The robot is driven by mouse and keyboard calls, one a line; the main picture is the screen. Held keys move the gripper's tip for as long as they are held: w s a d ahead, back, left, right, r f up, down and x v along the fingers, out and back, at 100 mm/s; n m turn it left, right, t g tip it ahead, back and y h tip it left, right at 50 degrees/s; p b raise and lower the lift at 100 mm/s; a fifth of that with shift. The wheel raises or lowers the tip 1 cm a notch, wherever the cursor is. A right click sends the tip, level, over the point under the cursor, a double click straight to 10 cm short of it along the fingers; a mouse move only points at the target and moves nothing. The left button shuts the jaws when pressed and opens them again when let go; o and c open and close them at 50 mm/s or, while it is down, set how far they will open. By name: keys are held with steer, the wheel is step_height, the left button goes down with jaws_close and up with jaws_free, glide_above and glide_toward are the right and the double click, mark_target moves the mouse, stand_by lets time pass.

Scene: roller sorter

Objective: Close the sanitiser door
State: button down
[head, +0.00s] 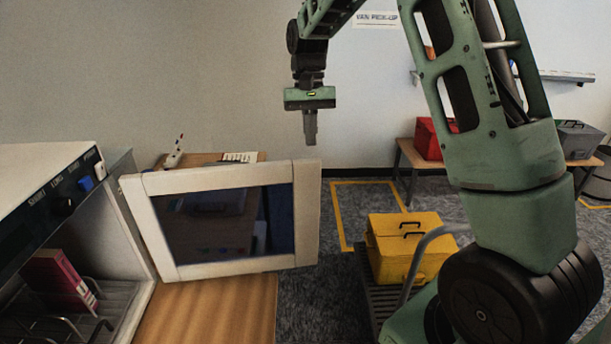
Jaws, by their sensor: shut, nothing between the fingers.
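The sanitiser (52,200) is a pale cabinet at the left with a dark control strip along its upper front. Its door (306,215) stands wide open, a cream frame around a dark glass pane, swung out to the right of the opening. A red book (62,283) stands in a wire rack inside the cabinet. My gripper (311,140) points down just above the door's upper right corner. It is shut and empty. I cannot tell whether its tips are in front of or behind the door's edge.
A wooden surface (210,312) lies under the door. A yellow box (385,262) sits on a dark slatted platform at the right. A red box (428,138) and a grey box (580,138) stand on a far table. Carpeted floor is open behind the door.

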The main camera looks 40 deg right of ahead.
mark_target(316, 184)
steer(key=shift+s+a+f+p, duration=0.5)
steer(key=shift+s+f+p, duration=0.4)
steer(key=shift+f, duration=0.7)
steer(key=shift+s+a+f+p, duration=0.55)
steer(key=shift+s+f, duration=0.55)
steer(key=shift+f, duration=0.5)
steer(key=shift+s+a+f+p, duration=0.4)
steer(key=shift+s+f+p, duration=0.55)
steer(key=shift+f, duration=0.65)
steer(key=shift+s, duration=0.1)
